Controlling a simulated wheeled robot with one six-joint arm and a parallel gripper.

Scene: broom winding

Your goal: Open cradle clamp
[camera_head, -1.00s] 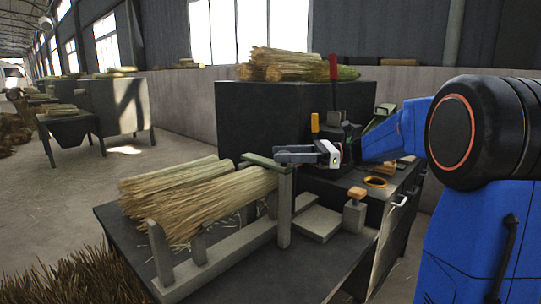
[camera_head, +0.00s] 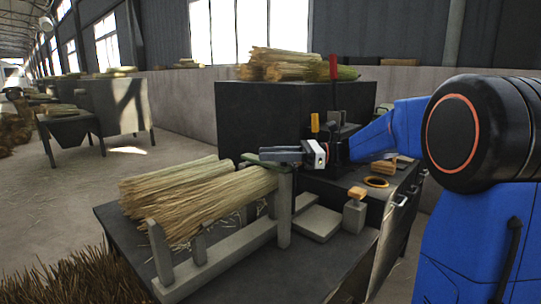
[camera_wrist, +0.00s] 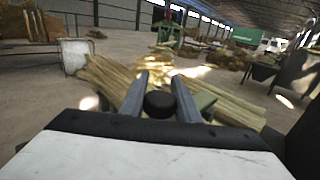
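The cradle (camera_head: 205,250) is a grey frame with upright posts on a dark table, and a bundle of straw (camera_head: 215,205) lies in it. The green clamp bar (camera_head: 251,158) lies across the top of the cradle's right-hand posts, over the straw. My gripper (camera_head: 263,156) is just above this bar and hides part of it; contact cannot be told. In the wrist view, my gripper's two fingers (camera_wrist: 159,80) are apart with a gap between them. A green piece of the clamp (camera_wrist: 205,100) shows right of the fingers, with the straw beyond.
A dark block behind bears more straw (camera_head: 300,65). A red-handled lever (camera_head: 333,68) and a yellow handle (camera_head: 315,123) stand behind my gripper. Open floor lies at left.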

